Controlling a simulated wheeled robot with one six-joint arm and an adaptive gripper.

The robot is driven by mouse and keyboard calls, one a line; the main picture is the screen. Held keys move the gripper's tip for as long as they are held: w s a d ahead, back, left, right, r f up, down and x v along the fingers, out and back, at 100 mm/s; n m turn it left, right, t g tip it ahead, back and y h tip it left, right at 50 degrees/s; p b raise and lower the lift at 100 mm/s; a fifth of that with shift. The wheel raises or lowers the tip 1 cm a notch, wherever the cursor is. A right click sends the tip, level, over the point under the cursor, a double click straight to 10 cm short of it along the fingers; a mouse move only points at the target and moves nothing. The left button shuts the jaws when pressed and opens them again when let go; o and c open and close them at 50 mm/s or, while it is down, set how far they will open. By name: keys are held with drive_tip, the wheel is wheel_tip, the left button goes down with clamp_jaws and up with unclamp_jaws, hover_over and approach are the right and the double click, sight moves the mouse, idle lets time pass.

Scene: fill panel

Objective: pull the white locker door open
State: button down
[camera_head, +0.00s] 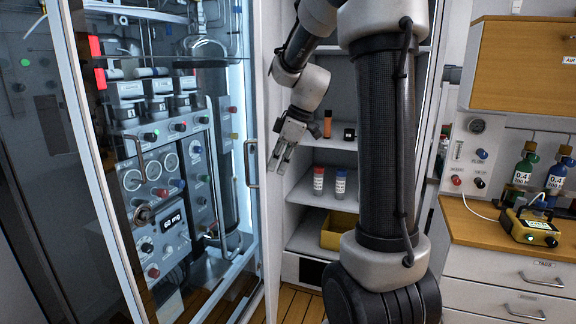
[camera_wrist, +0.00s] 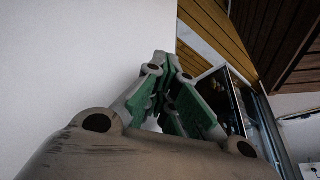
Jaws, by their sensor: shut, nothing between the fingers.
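The white locker door (camera_head: 268,60) stands open in the head view, seen almost edge-on. Its bar handle (camera_head: 248,163) is on the left side of the door. The open locker shows its shelves (camera_head: 322,195) to the right of the door. My gripper (camera_head: 277,165) is shut and empty, on the right, inner side of the door at about the handle's height. Whether it touches the door I cannot tell. In the wrist view the shut fingers (camera_wrist: 167,64) show beside a plain white surface (camera_wrist: 70,60), which looks like the door.
Two small bottles (camera_head: 340,185) and a yellow bin (camera_head: 338,230) are in the locker. A glass-fronted equipment cabinet (camera_head: 85,150) stands left. My arm column hides the locker's right part. A wooden counter (camera_head: 480,229) with a yellow device (camera_head: 530,228) is at right.

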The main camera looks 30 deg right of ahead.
drive_tip(key=w+a, duration=0.9)
drive_tip(key=a, duration=0.3)
drive_tip(key=shift+a, duration=0.25)
